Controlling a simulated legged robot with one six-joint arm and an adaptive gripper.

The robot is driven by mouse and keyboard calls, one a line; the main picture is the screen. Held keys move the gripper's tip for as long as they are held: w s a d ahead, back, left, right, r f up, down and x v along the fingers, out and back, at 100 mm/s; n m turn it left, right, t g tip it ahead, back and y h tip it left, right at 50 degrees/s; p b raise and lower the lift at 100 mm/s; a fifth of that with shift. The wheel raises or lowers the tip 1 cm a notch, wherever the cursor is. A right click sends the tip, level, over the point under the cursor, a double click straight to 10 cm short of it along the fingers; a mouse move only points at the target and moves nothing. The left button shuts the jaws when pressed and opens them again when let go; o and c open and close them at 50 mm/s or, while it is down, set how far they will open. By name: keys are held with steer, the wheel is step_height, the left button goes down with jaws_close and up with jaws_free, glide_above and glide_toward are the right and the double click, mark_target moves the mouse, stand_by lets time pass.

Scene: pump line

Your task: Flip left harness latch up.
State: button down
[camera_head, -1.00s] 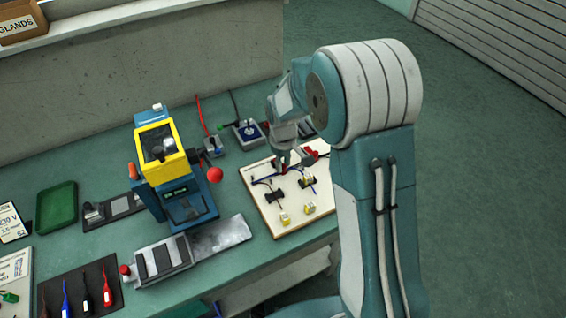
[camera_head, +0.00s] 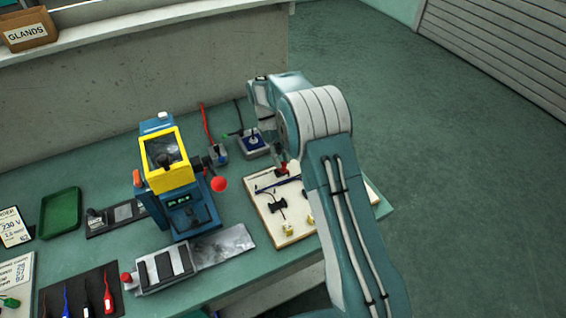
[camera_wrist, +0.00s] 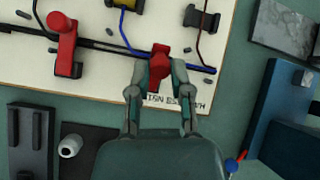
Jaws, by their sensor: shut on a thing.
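My gripper (camera_wrist: 158,72) is shut on a red latch (camera_wrist: 160,59) at the board's edge. The latch shows end-on between the fingertips, so its tilt is hard to judge. In the head view the red latch (camera_head: 283,169) shows just below my gripper, at the board's far left part. A second red latch (camera_wrist: 66,38) stands apart to the left in the wrist view; my arm hides it in the head view. The pale harness board (camera_head: 267,220) lies on the bench. A dark and blue cable (camera_wrist: 118,46) runs along it past both latches.
A blue and yellow press (camera_head: 178,205) with a red ball knob (camera_head: 219,184) stands left of the board. A grey box with a blue-topped control (camera_head: 252,142) is behind. Black wire clips (camera_head: 278,204) and yellow-white connectors (camera_head: 287,229) are on the board. The floor at right is clear.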

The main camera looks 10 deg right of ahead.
steer(key=shift+w+a+g, duration=0.15)
steer(key=shift+w+g, duration=0.35)
steer(key=shift+g, duration=0.2)
steer(key=shift+h, duration=0.3)
steer(key=c, duration=0.5)
jaws_free()
steer(key=shift+c, duration=0.2)
